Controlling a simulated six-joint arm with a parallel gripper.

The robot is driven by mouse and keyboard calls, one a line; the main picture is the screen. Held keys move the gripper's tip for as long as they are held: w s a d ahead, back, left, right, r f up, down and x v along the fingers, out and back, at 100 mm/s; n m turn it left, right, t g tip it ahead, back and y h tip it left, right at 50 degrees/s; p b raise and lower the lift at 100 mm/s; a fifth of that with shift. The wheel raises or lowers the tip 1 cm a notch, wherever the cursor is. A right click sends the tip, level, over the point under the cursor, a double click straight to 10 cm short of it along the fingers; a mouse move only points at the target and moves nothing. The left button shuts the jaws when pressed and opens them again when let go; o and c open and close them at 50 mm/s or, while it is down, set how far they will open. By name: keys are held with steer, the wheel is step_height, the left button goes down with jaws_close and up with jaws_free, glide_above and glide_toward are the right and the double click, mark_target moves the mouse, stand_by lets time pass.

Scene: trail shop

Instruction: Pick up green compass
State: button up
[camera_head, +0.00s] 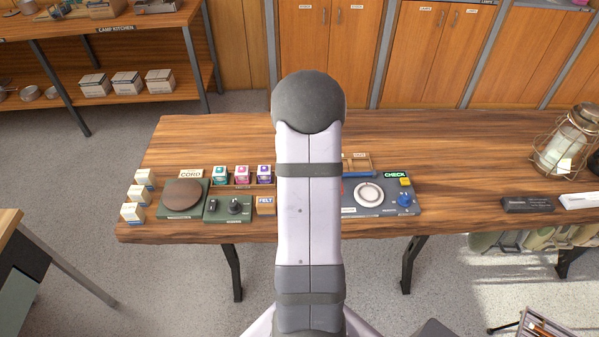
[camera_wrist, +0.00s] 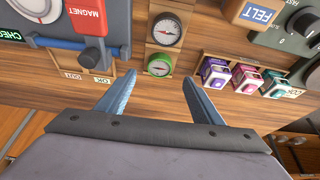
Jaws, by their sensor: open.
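The green compass (camera_wrist: 159,66) shows in the wrist view, a round dial with a green rim in a wooden holder (camera_wrist: 152,50). It sits beyond my fingertips, near the middle of the gap between them. My gripper (camera_wrist: 158,82) is open and empty, its two blue-grey fingers spread apart and pointing toward the holder. A second compass (camera_wrist: 166,33) with a pale or dark rim lies in the same holder, just above the green one in the picture. In the head view my arm hides the compasses and my gripper.
The device with the red MAGNET block (camera_wrist: 87,15) stands left of the holder in the wrist view. Small boxes in purple (camera_wrist: 216,72), pink (camera_wrist: 246,78) and teal (camera_wrist: 277,83) stand at the right. The FELT block (camera_wrist: 255,13) is above them. A lantern (camera_head: 568,142) stands at the table's right end.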

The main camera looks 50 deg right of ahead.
steer(key=shift+p+x, duration=1.15)
steer(key=shift+x, duration=1.95)
steer(key=shift+s, duration=0.15)
steer(key=c, duration=1.1)
